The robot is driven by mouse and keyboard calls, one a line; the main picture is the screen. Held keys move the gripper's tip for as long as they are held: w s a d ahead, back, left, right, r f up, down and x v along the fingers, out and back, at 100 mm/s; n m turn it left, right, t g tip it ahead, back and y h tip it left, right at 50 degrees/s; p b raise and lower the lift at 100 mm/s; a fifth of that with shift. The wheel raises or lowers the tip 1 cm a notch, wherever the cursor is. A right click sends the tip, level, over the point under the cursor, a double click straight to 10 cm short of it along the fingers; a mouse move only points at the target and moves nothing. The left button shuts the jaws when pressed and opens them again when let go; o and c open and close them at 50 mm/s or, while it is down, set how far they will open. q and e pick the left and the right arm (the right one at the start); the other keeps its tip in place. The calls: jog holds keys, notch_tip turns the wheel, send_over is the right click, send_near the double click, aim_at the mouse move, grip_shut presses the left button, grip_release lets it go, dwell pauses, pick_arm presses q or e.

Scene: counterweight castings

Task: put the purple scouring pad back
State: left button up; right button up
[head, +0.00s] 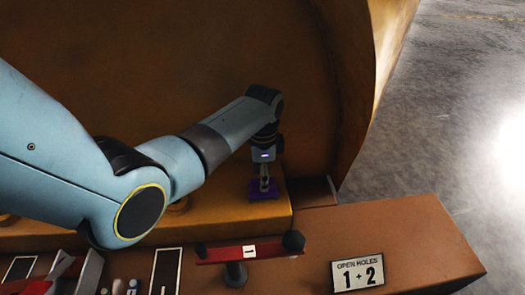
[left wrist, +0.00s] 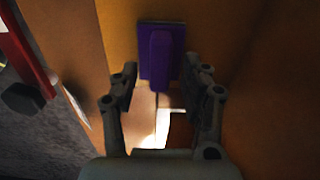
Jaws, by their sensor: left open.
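The purple scouring pad (head: 264,193) lies on the brown ledge close to the large curved brown casting. In the left wrist view the pad (left wrist: 176,66) shows as a flat purple plate with a raised purple grip along its middle. My left gripper (head: 265,184) points down at the pad. In the left wrist view its two fingers (left wrist: 161,76) are open, one on each side of the grip's near end. Contact with the pad cannot be told. My right gripper is in neither view.
A sign (head: 358,273) reads "OPEN HOLES 1 + 2". Small items sit at the lower left. The brown surface (head: 410,235) around the sign is mostly clear.

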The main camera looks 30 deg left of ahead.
pick_arm(q)
notch_tip(320, 180, up, 9)
jog(key=p, duration=0.4)
jog(key=s+a+f+n+t, duration=0.1)
jog(key=s+n, duration=0.8)
jog(key=s, duration=2.4)
notch_tip(320, 180, down, 2)
jog(key=shift+s+a+f+n+y, duration=0.1)
jog(key=shift+s+a+n+y, duration=0.3)
jog(key=shift+a, duration=0.5)
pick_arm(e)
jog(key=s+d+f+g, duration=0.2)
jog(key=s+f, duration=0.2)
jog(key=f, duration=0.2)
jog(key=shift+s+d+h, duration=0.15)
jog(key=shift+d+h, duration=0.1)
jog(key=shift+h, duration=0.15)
